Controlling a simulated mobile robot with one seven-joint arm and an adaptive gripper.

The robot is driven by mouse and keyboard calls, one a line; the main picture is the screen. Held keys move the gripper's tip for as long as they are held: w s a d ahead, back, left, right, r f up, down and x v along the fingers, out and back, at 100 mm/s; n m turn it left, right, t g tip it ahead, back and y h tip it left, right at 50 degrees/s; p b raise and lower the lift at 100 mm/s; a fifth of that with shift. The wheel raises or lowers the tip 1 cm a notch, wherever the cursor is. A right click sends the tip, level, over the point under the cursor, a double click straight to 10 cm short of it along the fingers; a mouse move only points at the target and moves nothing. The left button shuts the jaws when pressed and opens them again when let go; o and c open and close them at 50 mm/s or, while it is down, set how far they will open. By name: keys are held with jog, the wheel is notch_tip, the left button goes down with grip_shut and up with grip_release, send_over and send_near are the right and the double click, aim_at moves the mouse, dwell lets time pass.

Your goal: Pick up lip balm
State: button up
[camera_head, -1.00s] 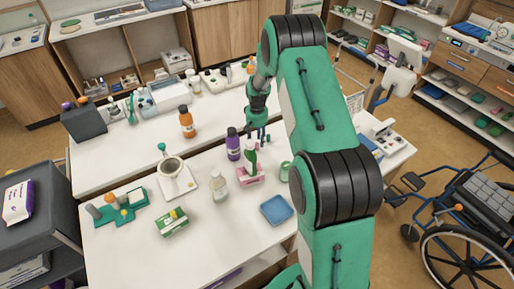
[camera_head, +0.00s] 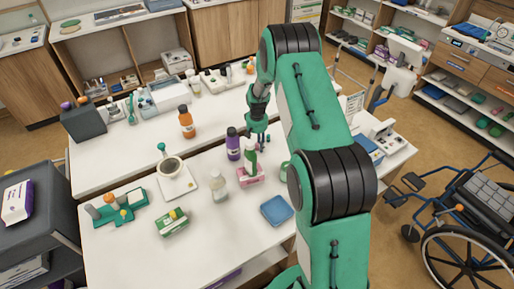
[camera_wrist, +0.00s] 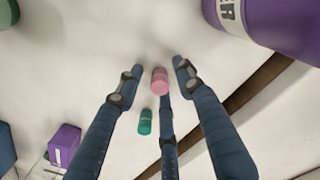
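My gripper (camera_head: 258,139) hangs over the white table beside the purple bottle. In the wrist view its three dark blue fingers (camera_wrist: 158,78) are spread open. A small pink-topped cylinder (camera_wrist: 160,82) shows between the fingertips, with no visible grip on it. A small green-topped cylinder (camera_wrist: 146,122) stands just below it in the picture. Both look like small tubes; I cannot tell for sure which is the lip balm. In the head view neither can be made out clearly near my fingers.
A purple bottle (camera_head: 233,143) stands close left of my gripper; it shows large in the wrist view (camera_wrist: 275,22). A green-and-pink item (camera_head: 249,172) stands in front. A purple box (camera_wrist: 64,143) and a dark table edge (camera_wrist: 250,90) lie nearby. An orange bottle (camera_head: 186,122) stands farther left.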

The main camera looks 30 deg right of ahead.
aim_at(257, 144)
jog(key=c, duration=0.6)
jog(key=shift+r, duration=0.1)
notch_tip(257, 144, up, 10)
jog(key=shift+f+p, duration=0.1)
jog(key=shift+p, duration=0.4)
jog(key=shift+c, duration=0.2)
